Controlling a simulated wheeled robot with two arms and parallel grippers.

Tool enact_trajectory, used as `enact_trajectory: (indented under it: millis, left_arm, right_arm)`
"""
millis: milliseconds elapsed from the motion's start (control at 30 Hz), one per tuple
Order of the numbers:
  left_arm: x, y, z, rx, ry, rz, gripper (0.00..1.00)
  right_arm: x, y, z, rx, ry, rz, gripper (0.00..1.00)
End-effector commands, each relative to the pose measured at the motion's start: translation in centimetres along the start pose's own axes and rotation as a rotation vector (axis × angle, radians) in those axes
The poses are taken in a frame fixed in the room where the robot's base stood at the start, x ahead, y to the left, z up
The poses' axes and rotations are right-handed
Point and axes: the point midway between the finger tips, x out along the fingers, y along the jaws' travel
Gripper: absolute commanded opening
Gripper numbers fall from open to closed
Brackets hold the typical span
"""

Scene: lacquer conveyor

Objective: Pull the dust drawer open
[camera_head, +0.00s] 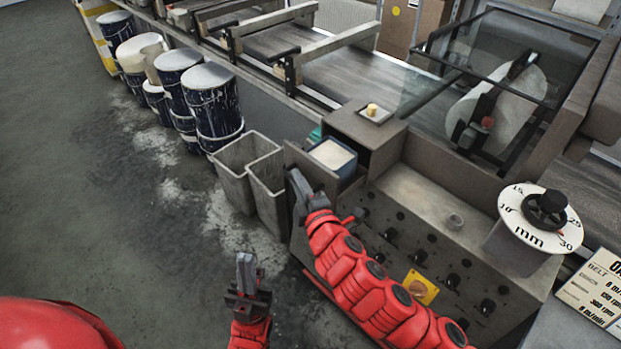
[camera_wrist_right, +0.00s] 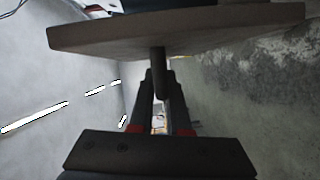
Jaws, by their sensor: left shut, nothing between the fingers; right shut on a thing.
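The dust drawer, a blue-walled box (camera_head: 348,170) with pale dust inside, sticks out of a brown housing (camera_head: 372,128), its top open to view. Its thick grey-brown front panel (camera_head: 312,168) faces left; the panel also spans the top of the right wrist view (camera_wrist_right: 200,32). My right gripper (camera_head: 298,182) is at this panel. In the right wrist view its fingers (camera_wrist_right: 160,88) are shut on the dark post-like handle (camera_wrist_right: 158,58) below the panel. My left gripper (camera_head: 246,268) is shut and empty over the floor, apart from the drawer.
Two grey bins (camera_head: 250,165) stand on the floor just left of the drawer. Several paint-splashed drums (camera_head: 212,105) line the conveyor (camera_head: 320,65). A dial (camera_head: 540,217) and perforated panel (camera_head: 425,235) lie to the right. Floor at left is clear.

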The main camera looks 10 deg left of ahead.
Motion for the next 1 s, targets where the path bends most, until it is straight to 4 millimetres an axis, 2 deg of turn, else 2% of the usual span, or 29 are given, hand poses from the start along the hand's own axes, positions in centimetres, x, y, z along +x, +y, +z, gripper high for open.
enact_trajectory:
  millis: [100, 400, 433, 600, 1000]
  left_arm:
    - [-0.44, 0.02, 0.09, 0.000, 0.000, 0.000, 0.00]
    - [-0.35, 0.02, 0.08, 0.000, 0.001, 0.000, 0.00]
    - [-0.35, 0.02, 0.07, 0.000, 0.000, 0.000, 0.00]
    - [-0.34, 0.02, 0.08, 0.000, 0.001, 0.000, 0.00]
    - [-0.42, 0.02, 0.09, 0.000, 0.001, 0.000, 0.00]
  right_arm:
    - [-0.25, -0.12, -0.65, -0.002, 0.003, 0.002, 0.00]
    - [-0.27, -0.01, -0.66, -0.001, 0.001, 0.002, 0.00]
    - [-0.27, -0.01, -0.65, -0.001, 0.001, 0.002, 0.17]
    - [-0.26, 0.01, -0.65, -0.002, 0.001, 0.002, 0.45]
    - [-0.85, 0.00, -0.49, -0.002, -0.001, 0.003, 0.45]
